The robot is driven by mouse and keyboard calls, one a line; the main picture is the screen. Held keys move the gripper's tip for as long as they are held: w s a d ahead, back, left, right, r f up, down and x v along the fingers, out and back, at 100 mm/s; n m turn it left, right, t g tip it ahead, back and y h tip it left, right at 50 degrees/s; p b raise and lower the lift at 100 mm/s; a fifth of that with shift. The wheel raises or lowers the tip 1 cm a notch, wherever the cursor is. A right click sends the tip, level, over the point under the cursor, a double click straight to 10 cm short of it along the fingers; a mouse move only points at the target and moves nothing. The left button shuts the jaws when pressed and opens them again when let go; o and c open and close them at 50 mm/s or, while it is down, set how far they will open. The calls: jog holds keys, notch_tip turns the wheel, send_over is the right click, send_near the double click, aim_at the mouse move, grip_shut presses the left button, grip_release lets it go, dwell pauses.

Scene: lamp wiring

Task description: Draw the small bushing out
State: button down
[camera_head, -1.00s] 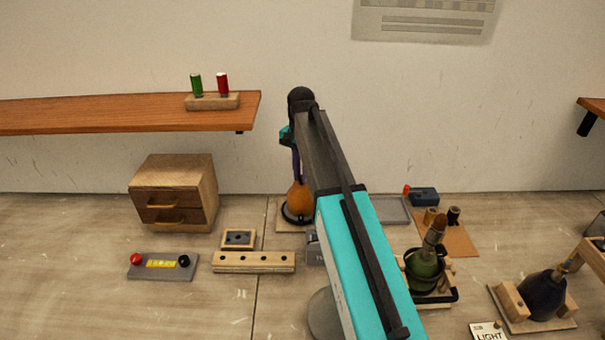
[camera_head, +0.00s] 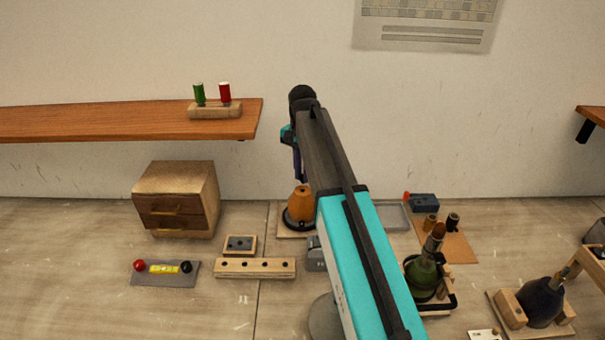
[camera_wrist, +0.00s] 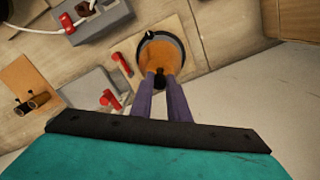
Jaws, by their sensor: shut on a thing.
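My gripper (camera_wrist: 160,80) is shut on a small dark piece (camera_wrist: 160,76), which I take to be the small bushing. In the wrist view the two purple fingers hold it over the top of an orange lamp body (camera_wrist: 172,48). In the head view the lamp body (camera_head: 301,207) stands upright in a black ring on a light wooden board, and its top shows below the fingers. My gripper (camera_head: 298,178) is just above it, partly behind my arm. The bushing cannot be made out in the head view, and I cannot tell whether its lower end is fully clear of the lamp body.
A green bottle (camera_head: 424,277) in a stand and a dark bottle (camera_head: 543,302) in a cradle stand at right. A tan mat (camera_head: 459,243) holds small dark cylinders. A holed wooden rail (camera_head: 230,268) and a drawer cabinet (camera_head: 190,180) are at left. A shelf (camera_head: 100,122) hangs above.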

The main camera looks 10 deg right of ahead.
jog(key=shift+r+p, duration=0.3)
jog(key=shift+r, duration=0.25)
